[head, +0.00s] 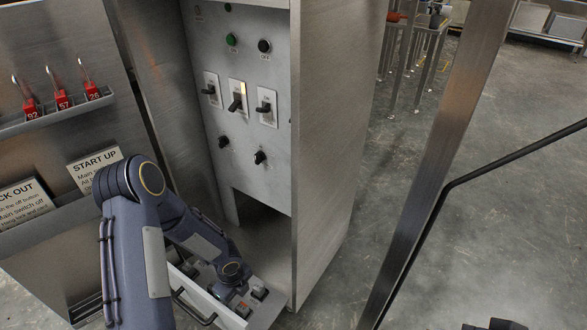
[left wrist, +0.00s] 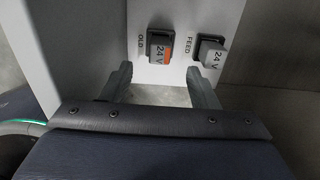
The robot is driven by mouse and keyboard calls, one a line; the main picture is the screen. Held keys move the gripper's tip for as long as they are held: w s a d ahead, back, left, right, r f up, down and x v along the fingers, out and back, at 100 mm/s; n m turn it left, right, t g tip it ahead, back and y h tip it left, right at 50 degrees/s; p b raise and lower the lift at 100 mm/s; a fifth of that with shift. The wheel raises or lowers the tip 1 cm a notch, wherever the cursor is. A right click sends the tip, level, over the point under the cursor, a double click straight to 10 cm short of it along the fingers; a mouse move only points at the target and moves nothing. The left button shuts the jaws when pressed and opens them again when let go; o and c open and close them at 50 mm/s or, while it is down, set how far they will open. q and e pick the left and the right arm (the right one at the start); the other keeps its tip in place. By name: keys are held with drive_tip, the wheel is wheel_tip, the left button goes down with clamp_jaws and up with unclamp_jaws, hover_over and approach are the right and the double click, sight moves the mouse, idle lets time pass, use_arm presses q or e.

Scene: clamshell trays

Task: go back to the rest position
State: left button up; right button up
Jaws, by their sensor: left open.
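My left gripper (head: 238,284) is low at the cabinet's open lower bay, over a light panel (head: 264,310) with small blocks on it. In the left wrist view my left gripper (left wrist: 160,82) has its two fingers apart, with nothing between them. Beyond the fingers is a 24 V block (left wrist: 159,47) with an orange end, beside the label OLD. To its right a pale 24 V block (left wrist: 211,54) sits by the label FEED. I cannot tell whether a finger touches the panel.
The cabinet (head: 325,150) has switches and knobs on its inner panel (head: 238,120). A rack (head: 60,118) with red numbered padlocks and a START UP card (head: 95,165) are at the left. A metal post (head: 440,165) with a dark rail stands at the right.

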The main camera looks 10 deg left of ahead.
use_arm(q)
drive_tip(key=s+a+r+n+t, duration=0.15)
drive_tip(key=r+n, duration=0.45)
drive_tip(key=r, duration=0.6)
drive_tip(key=s+a+r+n+t, duration=0.1)
drive_tip(key=s+a+r+n, duration=0.1)
drive_tip(key=r+n, duration=0.65)
drive_tip(key=s+d+r+n+t+h, duration=0.2)
drive_tip(key=s+d+r+n, duration=0.25)
drive_tip(key=s+r, duration=0.3)
drive_tip(key=s+d+r+n+t+h, duration=0.1)
drive_tip(key=s+d+r+n+h, duration=0.1)
drive_tip(key=s+d+r+n, duration=0.45)
wheel_tip(320, 180, up, 38)
drive_tip(key=a+m+p, duration=0.1)
drive_tip(key=a+p, duration=0.2)
drive_tip(key=p, duration=3.4)
drive_tip(key=shift+w, duration=0.2)
